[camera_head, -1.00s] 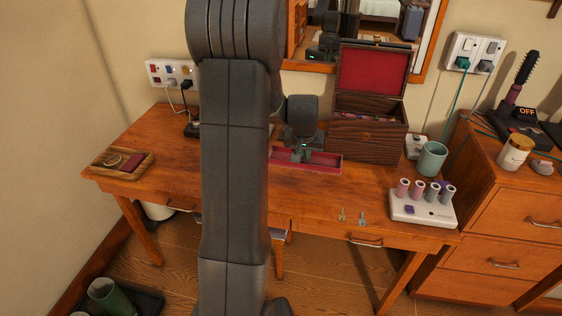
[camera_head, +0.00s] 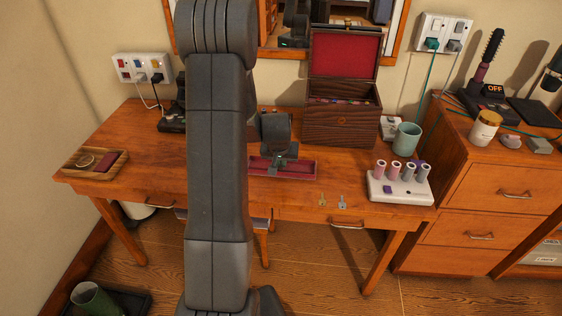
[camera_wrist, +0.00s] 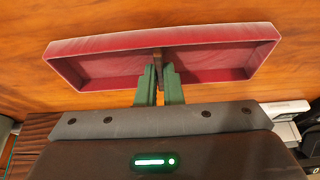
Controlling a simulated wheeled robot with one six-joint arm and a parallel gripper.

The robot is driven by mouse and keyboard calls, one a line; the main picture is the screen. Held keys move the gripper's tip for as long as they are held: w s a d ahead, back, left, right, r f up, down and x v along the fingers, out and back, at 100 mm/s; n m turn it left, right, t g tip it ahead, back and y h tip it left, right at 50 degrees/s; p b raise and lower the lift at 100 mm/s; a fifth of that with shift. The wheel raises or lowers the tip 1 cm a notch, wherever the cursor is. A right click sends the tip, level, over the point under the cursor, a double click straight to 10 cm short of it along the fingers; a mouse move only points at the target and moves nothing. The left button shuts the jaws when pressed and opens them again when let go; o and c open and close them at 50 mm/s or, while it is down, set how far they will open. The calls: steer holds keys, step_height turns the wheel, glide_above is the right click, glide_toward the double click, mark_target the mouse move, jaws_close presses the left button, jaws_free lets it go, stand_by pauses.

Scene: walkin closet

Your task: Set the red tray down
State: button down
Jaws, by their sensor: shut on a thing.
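The red tray (camera_head: 300,171) is a long, shallow tray at the middle of the wooden desk, in front of the jewelry box. In the wrist view the red tray (camera_wrist: 100,66) lies across the picture, with a thin dark divider at its middle. My gripper (camera_head: 277,168) is shut on the tray at this divider; its green fingertips (camera_wrist: 159,72) sit on both sides of it. I cannot tell whether the tray's underside touches the desk. My own arm hides the desk to the left of the tray.
The open jewelry box (camera_head: 342,117) stands behind the tray. Two keys (camera_head: 332,201) lie near the desk's front edge (camera_head: 300,217). A curler set (camera_head: 400,187) and a mug (camera_head: 406,139) are to the right. A wooden tray (camera_head: 92,163) lies far left.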

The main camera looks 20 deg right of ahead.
steer(key=c, duration=1.6)
jaws_free()
steer(key=shift+r, duration=0.5)
steer(key=v, duration=1.1)
steer(key=shift+s+a, duration=0.1)
steer(key=shift+s, duration=0.05)
